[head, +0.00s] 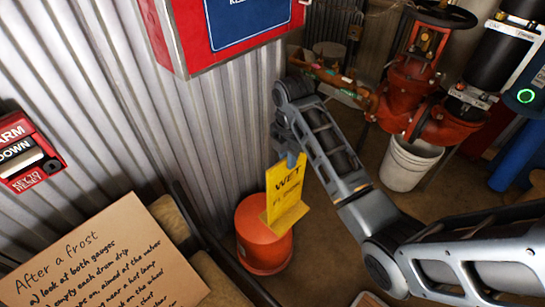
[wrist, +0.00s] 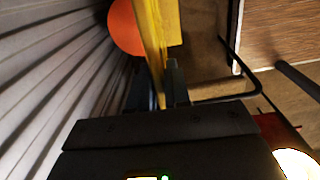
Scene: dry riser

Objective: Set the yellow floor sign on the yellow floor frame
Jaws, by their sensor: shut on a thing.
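The yellow floor sign (head: 284,190), with "WET" in dark letters, is upright and slightly tilted in the head view. My gripper (head: 291,157) is shut on its top edge. In the wrist view the sign (wrist: 153,35) runs edge-on between my two fingers (wrist: 160,88). Its lower part overlaps the orange drum (head: 262,250) in the head view; I cannot tell whether they touch.
The corrugated wall (head: 120,110) and red cabinet (head: 215,35) are on the left. A cardboard note (head: 100,255) stands at lower left. The white bucket (head: 405,165) stands under red valve pipework (head: 415,90). Brown floor (head: 330,240) shows clear right of the drum.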

